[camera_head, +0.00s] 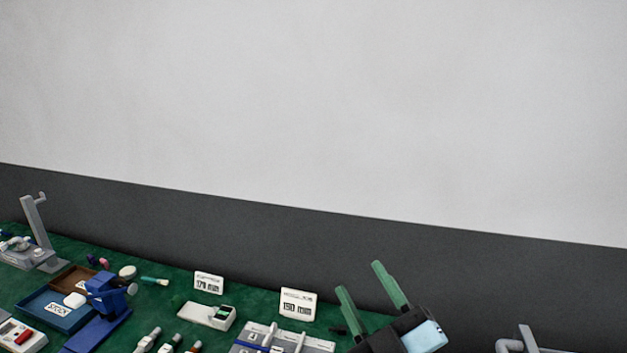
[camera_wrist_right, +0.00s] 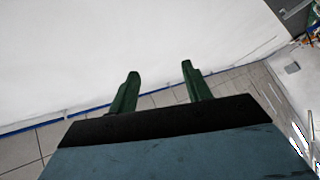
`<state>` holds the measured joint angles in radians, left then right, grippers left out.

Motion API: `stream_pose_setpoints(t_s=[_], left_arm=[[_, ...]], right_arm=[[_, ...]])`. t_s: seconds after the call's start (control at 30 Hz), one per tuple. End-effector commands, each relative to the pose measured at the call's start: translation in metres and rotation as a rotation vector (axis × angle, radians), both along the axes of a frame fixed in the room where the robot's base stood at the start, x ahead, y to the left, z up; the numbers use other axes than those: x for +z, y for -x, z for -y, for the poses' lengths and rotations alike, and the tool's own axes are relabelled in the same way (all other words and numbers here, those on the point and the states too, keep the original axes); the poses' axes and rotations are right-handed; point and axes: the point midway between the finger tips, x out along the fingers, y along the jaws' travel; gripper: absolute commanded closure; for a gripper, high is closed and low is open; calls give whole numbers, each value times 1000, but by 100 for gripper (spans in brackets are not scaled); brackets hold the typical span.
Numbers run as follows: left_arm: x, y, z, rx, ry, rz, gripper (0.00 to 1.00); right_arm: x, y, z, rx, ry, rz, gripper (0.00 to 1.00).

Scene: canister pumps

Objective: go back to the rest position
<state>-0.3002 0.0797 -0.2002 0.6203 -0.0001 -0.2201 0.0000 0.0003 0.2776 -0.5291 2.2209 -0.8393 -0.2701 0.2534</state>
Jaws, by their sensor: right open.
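My right gripper (camera_head: 373,287) shows at the bottom right of the head view, above the back right part of the green table. Its two green fingers point up and are spread apart, with nothing between them. In the right wrist view the same gripper (camera_wrist_right: 158,90) is open and empty, facing a white wall and a tiled floor. My left gripper is not in view.
The green table (camera_head: 160,290) holds two label cards (camera_head: 208,283) (camera_head: 298,304), a blue stand (camera_head: 100,312), a blue tray (camera_head: 50,312), a brown tray (camera_head: 68,281), a white device (camera_head: 207,315) and a grey rack (camera_head: 315,345). A grey stand (camera_head: 35,225) is at far left.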

Motion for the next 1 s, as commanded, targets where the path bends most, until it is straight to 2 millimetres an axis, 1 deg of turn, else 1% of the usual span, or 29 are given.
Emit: stream_pose_setpoints(t_s=[0.03,0.07,0.1,0.17,0.2,0.27,0.3,0.37,0.4,0.47,0.5,0.57,0.6,0.67,0.7,0.77,0.8,0.9,0.97,1.0], left_arm=[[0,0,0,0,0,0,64],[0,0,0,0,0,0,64],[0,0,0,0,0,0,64],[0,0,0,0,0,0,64],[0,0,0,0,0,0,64],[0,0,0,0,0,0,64],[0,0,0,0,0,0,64],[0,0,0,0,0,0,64],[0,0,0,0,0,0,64],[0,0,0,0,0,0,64],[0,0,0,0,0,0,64],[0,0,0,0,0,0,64],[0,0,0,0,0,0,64],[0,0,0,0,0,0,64],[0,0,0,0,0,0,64],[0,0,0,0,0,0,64],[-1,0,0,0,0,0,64],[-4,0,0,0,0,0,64],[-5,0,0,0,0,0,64],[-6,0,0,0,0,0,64]], right_arm=[[-20,-3,22,-81,-56,-117,51],[-33,-4,36,-129,-86,-191,51],[-52,-3,53,-191,-121,-292,51],[-83,3,76,-277,-168,-449,51],[-105,11,90,-328,-194,-556,51],[-137,28,108,-398,-226,-720,51],[-157,42,117,-437,-242,-823,51],[-184,64,128,-483,-258,-973,51],[-199,80,133,-507,-265,-1062,51],[-217,102,138,-534,-272,-1183,51],[-227,118,141,-548,-274,-1259,51],[-240,140,144,-561,-274,-1364,51],[-248,155,145,-569,-274,-1431,51],[-257,176,146,-576,-270,-1526,51],[-262,191,146,-579,-266,-1588,51],[-267,212,146,-579,-261,-1677,51],[-275,218,146,-578,-256,-1710,51],[-303,208,145,-581,-250,-1710,51],[-318,206,144,-582,-249,-1714,51],[-328,204,144,-583,-248,-1717,51]])
